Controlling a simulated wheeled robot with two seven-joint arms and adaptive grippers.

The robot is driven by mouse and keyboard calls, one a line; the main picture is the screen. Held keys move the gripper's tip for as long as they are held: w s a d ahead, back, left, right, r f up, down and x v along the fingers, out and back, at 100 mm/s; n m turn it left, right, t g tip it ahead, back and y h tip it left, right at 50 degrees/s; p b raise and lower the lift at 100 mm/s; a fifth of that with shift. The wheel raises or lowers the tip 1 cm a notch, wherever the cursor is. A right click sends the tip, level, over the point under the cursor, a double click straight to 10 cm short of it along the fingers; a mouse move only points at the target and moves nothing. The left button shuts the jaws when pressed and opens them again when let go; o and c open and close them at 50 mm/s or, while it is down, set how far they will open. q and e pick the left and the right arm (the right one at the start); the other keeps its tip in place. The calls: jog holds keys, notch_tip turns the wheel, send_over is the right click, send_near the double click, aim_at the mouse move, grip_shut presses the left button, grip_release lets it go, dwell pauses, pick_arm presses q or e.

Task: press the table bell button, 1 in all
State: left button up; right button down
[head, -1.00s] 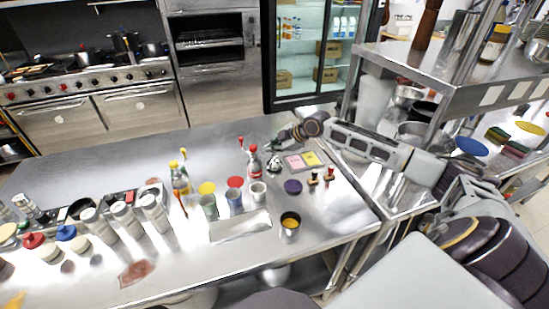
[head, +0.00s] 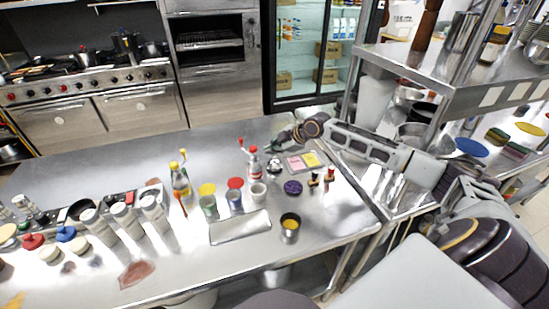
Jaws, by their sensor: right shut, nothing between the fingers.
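The table bell (head: 274,167) is a small silver and dark shape on the steel table, just right of a red-capped bottle. My right arm reaches in from the right. My right gripper (head: 275,147) is shut and empty, with its tips close behind and above the bell. The bell is small and partly crowded by the gripper, so I cannot tell whether they touch. My left gripper is out of view.
A steel shelf unit (head: 440,75) rises at the right.

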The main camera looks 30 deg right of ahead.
jog(key=shift+f, duration=0.45)
dwell(0.4)
jog(key=shift+f, duration=0.5)
dwell(1.3)
jog(key=shift+r, duration=0.1)
dwell(0.3)
jog(key=shift+r+p, duration=0.85)
jog(key=shift+p, duration=0.2)
jog(key=shift+r+p, duration=2.15)
jog(key=shift+r, duration=0.4)
jog(key=shift+f, duration=0.1)
